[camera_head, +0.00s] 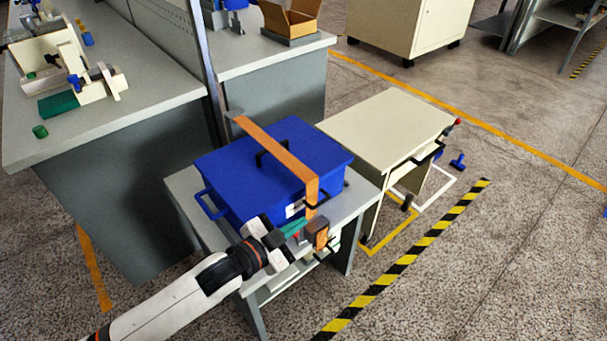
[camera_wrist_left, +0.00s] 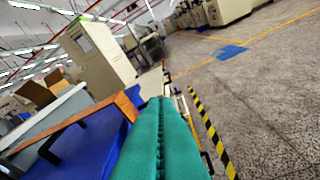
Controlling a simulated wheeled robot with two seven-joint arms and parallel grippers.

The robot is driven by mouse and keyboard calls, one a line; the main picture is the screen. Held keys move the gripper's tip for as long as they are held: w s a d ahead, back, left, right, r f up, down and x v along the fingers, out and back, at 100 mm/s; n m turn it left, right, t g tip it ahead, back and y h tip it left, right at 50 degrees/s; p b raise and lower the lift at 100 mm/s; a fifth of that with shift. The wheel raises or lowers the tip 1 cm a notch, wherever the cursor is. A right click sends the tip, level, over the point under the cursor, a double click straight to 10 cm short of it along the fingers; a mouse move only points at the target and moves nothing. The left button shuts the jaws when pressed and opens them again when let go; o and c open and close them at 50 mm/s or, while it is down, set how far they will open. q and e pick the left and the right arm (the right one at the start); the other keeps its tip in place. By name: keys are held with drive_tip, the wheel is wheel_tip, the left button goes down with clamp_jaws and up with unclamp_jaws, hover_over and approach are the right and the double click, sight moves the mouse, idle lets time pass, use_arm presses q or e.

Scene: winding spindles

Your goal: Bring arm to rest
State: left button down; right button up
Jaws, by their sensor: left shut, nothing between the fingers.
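My left arm comes in from the bottom left of the head view. My left gripper (camera_head: 297,228) has green fingers pressed together, with nothing visible between them. It is at the front right side of a blue box (camera_head: 233,172), close to the hanging end of an orange strap (camera_head: 285,160). In the left wrist view the closed green fingers (camera_wrist_left: 160,140) fill the lower middle, with the strap (camera_wrist_left: 85,118) and blue box (camera_wrist_left: 105,140) to their left. Whether the fingers touch the strap cannot be told. My right gripper is not in view.
The box stands on a small grey table (camera_head: 182,187). An orange-brown block (camera_head: 317,235) is beside the fingertips. A beige cabinet (camera_head: 390,120) stands just behind right. Workbenches (camera_head: 150,80) fill the left. Floor right of the striped tape (camera_head: 410,258) is clear.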

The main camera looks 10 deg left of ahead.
use_arm(q)
drive_tip(key=shift+s, duration=0.1)
drive_tip(key=s+a+f+n+g+y, duration=0.45)
drive_tip(key=s+a+n, duration=0.2)
drive_tip(key=s, duration=0.55)
drive_tip(key=s+a+f+n+g+y, duration=0.45)
drive_tip(key=s+a, duration=0.35)
drive_tip(key=s, duration=0.3)
wheel_tip(320, 180, down, 23)
drive_tip(key=s+g+p, duration=0.1)
drive_tip(key=p, duration=0.1)
drive_tip(key=s+a+f+g+p, duration=0.1)
drive_tip(key=s+a+f, duration=0.1)
drive_tip(key=s+f, duration=1.3)
drive_tip(key=shift+s+a+y+p, duration=0.3)
drive_tip(key=shift+s+a+p, duration=0.05)
drive_tip(key=shift+s, duration=0.65)
